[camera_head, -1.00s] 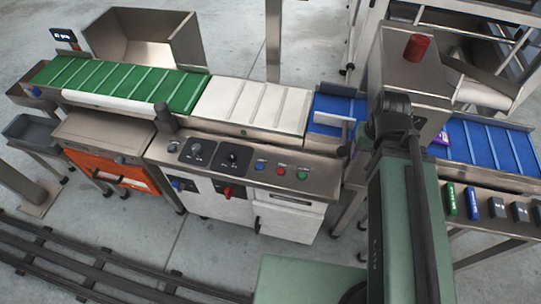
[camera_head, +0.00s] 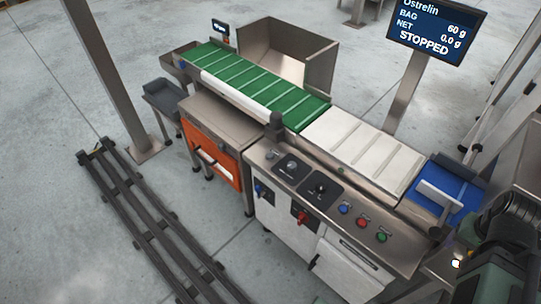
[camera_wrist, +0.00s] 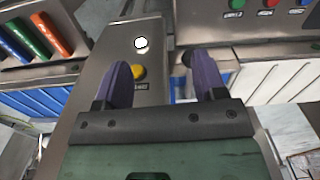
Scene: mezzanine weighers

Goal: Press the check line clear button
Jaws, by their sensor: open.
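In the wrist view, a round yellow button (camera_wrist: 138,72) sits on a metal panel (camera_wrist: 152,28), with a lit white lamp (camera_wrist: 141,43) beyond it. A small dark label (camera_wrist: 138,87) lies on the near side of the button; its text is partly hidden and I cannot read it. My gripper (camera_wrist: 157,63) is open and empty, with two purple fingers. The yellow button shows between the fingers, close to the left one. I cannot tell how far above the panel the fingertips are. In the head view, a white lamp (camera_head: 456,264) shows beside my arm.
A control panel with blue (camera_head: 344,208), red (camera_head: 362,222) and green (camera_head: 382,237) buttons and knobs stands beside the green conveyor (camera_head: 265,92) and white belt (camera_head: 362,143). A monitor (camera_head: 436,30) reads STOPPED. Floor rails (camera_head: 150,225) run at lower left.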

